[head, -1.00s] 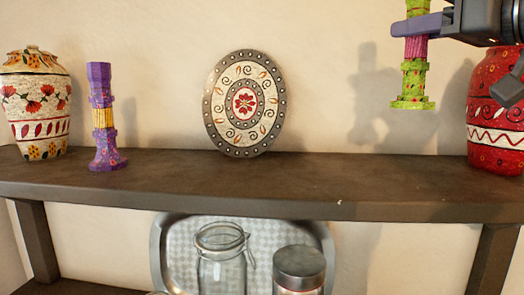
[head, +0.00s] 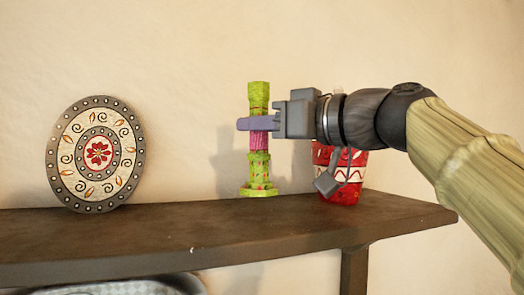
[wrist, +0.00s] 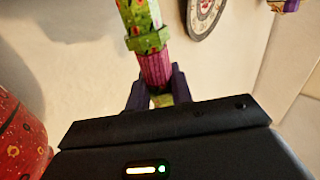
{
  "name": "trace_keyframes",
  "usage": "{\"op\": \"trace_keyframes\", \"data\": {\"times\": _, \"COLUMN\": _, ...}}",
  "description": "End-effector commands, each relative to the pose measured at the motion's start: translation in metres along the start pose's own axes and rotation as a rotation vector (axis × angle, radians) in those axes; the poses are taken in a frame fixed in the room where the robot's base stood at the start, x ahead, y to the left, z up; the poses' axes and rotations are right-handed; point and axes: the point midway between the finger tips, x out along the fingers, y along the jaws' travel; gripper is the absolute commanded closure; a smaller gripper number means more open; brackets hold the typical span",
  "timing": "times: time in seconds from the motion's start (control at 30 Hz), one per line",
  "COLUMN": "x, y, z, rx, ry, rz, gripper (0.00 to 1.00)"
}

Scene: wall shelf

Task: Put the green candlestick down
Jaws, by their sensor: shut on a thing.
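The green candlestick (head: 260,172), with a pink middle band, is upright in the head view. My gripper (head: 258,124) is shut on its pink middle from the right side. The candlestick's foot is close to the top of the dark shelf (head: 215,232); I cannot tell whether it touches. In the wrist view the green candlestick (wrist: 148,40) stands between the two purple fingers of my gripper (wrist: 158,88). Part of its lower or upper end is hidden behind the gripper body.
A red patterned vase (head: 340,185) stands on the shelf at right, partly hidden by my gripper; it also shows in the wrist view (wrist: 20,135). A decorated oval plate (head: 97,200) leans against the wall at left. Bare shelf lies between plate and candlestick.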

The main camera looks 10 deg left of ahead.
Motion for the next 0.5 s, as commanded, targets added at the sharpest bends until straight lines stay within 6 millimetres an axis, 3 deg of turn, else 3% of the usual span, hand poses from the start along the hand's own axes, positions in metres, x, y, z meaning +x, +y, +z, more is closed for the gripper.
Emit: {"op": "trace_keyframes", "data": {"times": 0.5, "x": -0.002, "y": 0.002, "z": 0.037, "rx": 0.001, "ry": 0.000, "rz": 0.004, "gripper": 1.00}}
